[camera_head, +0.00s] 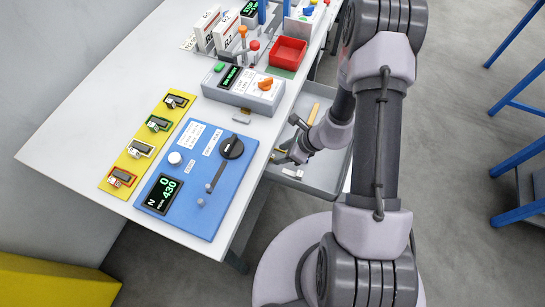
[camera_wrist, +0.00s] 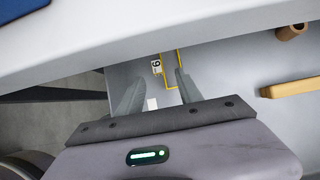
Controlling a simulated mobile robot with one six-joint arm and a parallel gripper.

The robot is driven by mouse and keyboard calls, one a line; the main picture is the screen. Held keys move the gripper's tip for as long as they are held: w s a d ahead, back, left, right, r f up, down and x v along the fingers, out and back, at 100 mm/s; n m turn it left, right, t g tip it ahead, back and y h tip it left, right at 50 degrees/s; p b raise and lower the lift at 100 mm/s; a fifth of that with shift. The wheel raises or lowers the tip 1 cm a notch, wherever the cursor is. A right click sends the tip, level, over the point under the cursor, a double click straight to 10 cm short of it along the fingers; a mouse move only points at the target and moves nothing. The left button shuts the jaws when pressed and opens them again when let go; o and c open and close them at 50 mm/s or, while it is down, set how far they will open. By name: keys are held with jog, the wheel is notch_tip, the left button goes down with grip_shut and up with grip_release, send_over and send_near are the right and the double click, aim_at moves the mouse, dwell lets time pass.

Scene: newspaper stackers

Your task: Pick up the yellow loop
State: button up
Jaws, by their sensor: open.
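The yellow loop (camera_wrist: 171,88) shows in the wrist view as a thin rectangular outline in a grey tray (camera_wrist: 225,75), close to the table's edge. A small white tag marked 6 (camera_wrist: 156,67) is beside its left side. My gripper (camera_wrist: 160,77) is open, with one finger left of the loop and the other overlapping its right side in the picture. I cannot tell whether the fingers touch it. In the head view my gripper (camera_head: 285,155) is over the tray (camera_head: 330,172) beside the table; I cannot make out the loop there.
A tan block (camera_wrist: 288,88) and a brown cylinder (camera_wrist: 292,32) lie to the right in the wrist view. A small white piece (camera_wrist: 151,103) lies between the fingers. The white table (camera_head: 75,125) carries a blue panel (camera_head: 190,185), a grey device (camera_head: 240,98) and a red bin (camera_head: 288,52).

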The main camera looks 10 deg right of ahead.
jog(key=b+x, duration=0.1)
jog(key=x, duration=0.3)
jog(key=shift+a+f+b, duration=0.15)
jog(key=shift+a+b, duration=0.05)
jog(key=shift+b, duration=0.1)
jog(key=shift+c, duration=0.4)
grip_shut()
